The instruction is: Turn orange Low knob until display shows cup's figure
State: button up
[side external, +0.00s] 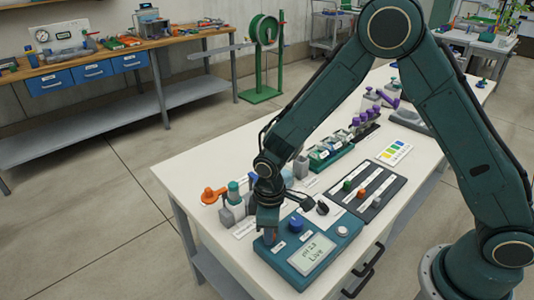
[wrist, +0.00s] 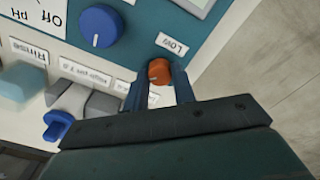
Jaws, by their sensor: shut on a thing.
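The orange Low knob (wrist: 159,71) sits on the blue-green panel of the control box (side external: 285,262), beside a white "Low" label (wrist: 172,44). My gripper (wrist: 159,88) has a finger on each side of the knob and is shut on it. In the side external view my gripper (side external: 268,236) points down at the box's left corner and hides the knob. The display (side external: 311,254) shows a pH figure that looks like 2.8, with "Live" below. A blue knob (side external: 295,225) is nearby; it also shows in the wrist view (wrist: 101,26). I cannot tell which item is the cup.
Grey blocks with a blue handle (wrist: 58,124) and a teal-topped item (wrist: 20,86) stand close to my gripper. An orange valve handle (side external: 211,195) is at the table's left edge. A dark slider panel (side external: 368,190) lies behind the box.

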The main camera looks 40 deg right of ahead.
jog(key=shift+m, duration=1)
jog(key=o, duration=1)
jog(key=shift+r, duration=0.1)
notch_tip(320, 180, up, 14)
